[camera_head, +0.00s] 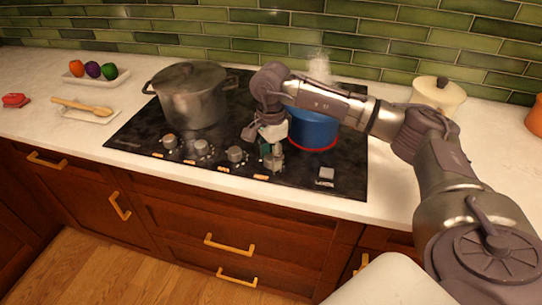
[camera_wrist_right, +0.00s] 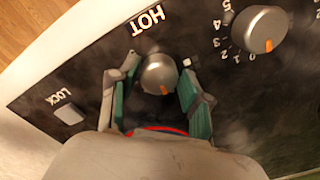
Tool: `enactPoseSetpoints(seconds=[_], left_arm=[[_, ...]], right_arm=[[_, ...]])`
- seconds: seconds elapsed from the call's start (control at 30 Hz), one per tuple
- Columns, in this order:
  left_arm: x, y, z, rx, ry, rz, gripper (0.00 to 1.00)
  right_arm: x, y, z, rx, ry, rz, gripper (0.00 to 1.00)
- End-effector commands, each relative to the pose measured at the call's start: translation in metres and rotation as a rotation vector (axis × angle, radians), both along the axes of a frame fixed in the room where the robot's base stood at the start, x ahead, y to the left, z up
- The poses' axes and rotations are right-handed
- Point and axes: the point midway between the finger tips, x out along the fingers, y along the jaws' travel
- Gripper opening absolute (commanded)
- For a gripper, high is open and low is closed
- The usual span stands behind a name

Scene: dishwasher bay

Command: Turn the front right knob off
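The rightmost knob on the stove's front edge (camera_head: 276,163) is a silver dial below my right gripper (camera_head: 270,143). The green-padded fingers of my right gripper (camera_wrist_right: 158,92) stand apart, one on each side of the knob, with thin gaps visible; firm contact cannot be told. A blue pot (camera_head: 312,130) sits behind on a burner whose ring glows red. My left gripper is not in view.
A neighbouring knob (camera_head: 236,155) with numbers is close by, and more knobs line the front edge. A large lidded steel pot (camera_head: 192,100) stands at the left. A LOCK button (camera_wrist_right: 69,114) is nearby.

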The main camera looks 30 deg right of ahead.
Motion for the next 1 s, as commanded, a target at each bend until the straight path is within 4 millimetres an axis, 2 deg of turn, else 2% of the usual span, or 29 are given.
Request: enactPoseSetpoints(seconds=[0.07,0.33,0.47,0.57,0.9,1.0], left_arm=[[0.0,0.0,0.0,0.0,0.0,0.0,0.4],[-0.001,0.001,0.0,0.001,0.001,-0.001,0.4],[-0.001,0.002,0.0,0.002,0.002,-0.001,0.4],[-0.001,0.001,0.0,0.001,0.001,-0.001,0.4],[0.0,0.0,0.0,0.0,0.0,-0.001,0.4],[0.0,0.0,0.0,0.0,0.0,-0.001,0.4]], right_arm=[[0.0,0.0,0.0,0.0,0.001,-0.001,0.65],[-0.001,0.0,-0.001,-0.001,0.003,-0.001,0.65],[0.0,0.0,0.006,0.0,0.002,-0.001,0.65],[0.0,0.0,0.021,0.001,0.0,-0.001,0.65],[0.0,0.001,0.091,0.001,-0.001,0.0,0.65],[0.0,0.0,0.106,0.001,0.0,-0.001,0.65]])
